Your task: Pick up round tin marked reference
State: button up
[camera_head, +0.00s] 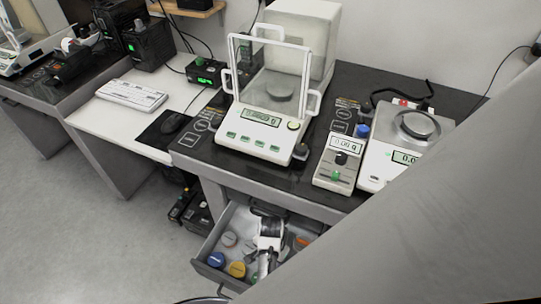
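Several small round tins lie in an open drawer (205,272) under the dark weighing table. A blue-lidded tin (216,260) and a yellow-lidded tin (237,269) are at the drawer's front left. A pale tin (229,239) is behind them, and an orange item (300,243) shows at the right. The lid markings are too small to read, so I cannot tell which tin is marked reference. My gripper (262,266) is down at the drawer, right of the yellow tin. I cannot tell whether its fingers are open, shut or touching anything. It hides part of the drawer.
An analytical balance with a glass draft shield (262,125) stands above the drawer. A small control box (340,162) and a second balance (385,160) are to its right. A lower white desk with a keyboard (131,95) is at left. Open floor (110,240) lies left of the drawer.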

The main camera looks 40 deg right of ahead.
jog(key=shift+f, duration=0.5)
jog(key=c, duration=0.8)
jog(key=shift+r, duration=0.15)
notch_tip(320, 180, up, 20)
jog(key=p, duration=0.5)
jog(key=shift+s+p, duration=0.1)
jog(key=shift+p, duration=0.3)
